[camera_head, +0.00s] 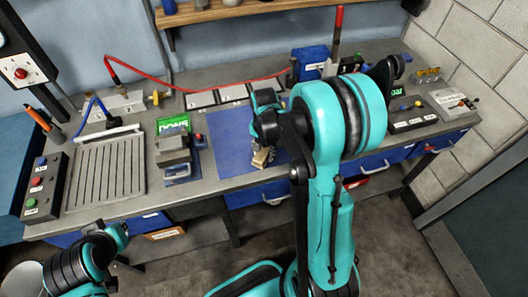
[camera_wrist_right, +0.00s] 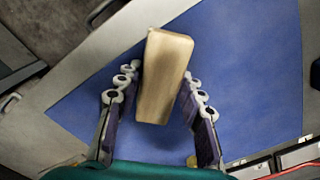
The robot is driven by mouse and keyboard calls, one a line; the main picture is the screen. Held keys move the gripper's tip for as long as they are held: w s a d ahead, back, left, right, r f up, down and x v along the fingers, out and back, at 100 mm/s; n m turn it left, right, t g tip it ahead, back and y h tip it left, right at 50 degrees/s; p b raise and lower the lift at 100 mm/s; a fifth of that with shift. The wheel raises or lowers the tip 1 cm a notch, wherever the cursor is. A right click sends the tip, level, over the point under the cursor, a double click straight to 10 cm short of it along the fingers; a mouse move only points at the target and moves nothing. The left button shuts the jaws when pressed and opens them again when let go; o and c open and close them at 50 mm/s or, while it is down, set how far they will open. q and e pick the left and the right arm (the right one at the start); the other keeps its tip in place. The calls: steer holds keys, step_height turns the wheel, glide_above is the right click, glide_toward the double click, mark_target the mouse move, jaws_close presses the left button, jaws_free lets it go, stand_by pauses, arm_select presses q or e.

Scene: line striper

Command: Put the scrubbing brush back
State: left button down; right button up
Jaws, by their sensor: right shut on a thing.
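The scrubbing brush, seen as a light wooden block (camera_wrist_right: 165,75), is between the fingers of my right gripper (camera_wrist_right: 158,108) in the right wrist view. The gripper is shut on it. In the head view the wooden block (camera_head: 261,158) shows small below my right gripper (camera_head: 262,146), over the blue mat (camera_head: 231,140). I cannot tell whether the block touches the mat. Its bristles are hidden. My left arm shows at the lower left of the head view, but its gripper cannot be made out.
A grooved grey tray (camera_head: 105,170) and a button box (camera_head: 44,188) are on the left of the bench. A grey vise-like block (camera_head: 175,155) stands left of the mat. A red hose (camera_head: 180,88) runs along the back. Boxes (camera_head: 405,115) stand at the right.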

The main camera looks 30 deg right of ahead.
mark_target(264, 151)
steer(key=shift+f, duration=0.2)
steer(key=o, duration=1.2)
steer(key=shift+r, duration=0.15)
steer(key=shift+r, duration=0.3)
step_height(264, 151, up, 12)
steer(key=f+p, duration=0.1)
steer(key=p, duration=0.3)
steer(key=s+a+r+n+t, duration=0.7)
steer(key=s+a+n, duration=0.3)
steer(key=s+n, duration=0.1)
steer(key=shift+a+n+b, duration=0.3)
